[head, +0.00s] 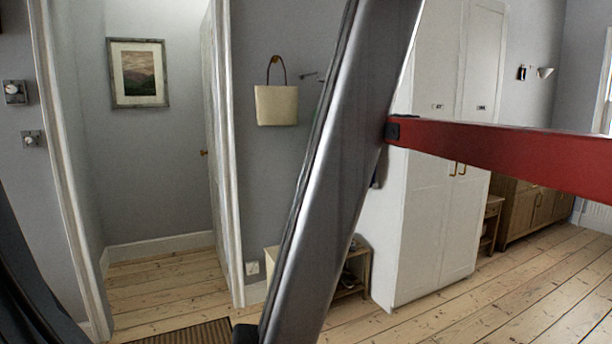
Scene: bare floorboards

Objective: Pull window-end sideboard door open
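The wooden sideboard (517,218) stands far off at the right of the head view, against the back wall, beyond the tall white wardrobe. Its front has doors with small handles, and they look shut. The window-end door (563,206) is at its right end, towards the window (607,90) at the picture's edge. A red bar crosses in front and hides the sideboard's upper part. My gripper is not in view.
The white wardrobe (432,220) stands between here and the sideboard. A small shoe bench (350,278) is left of it and a small wooden stand (491,222) right of it. An open doorway is at left, with a striped mat (190,334) in front. Floorboards (530,290) at right are clear.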

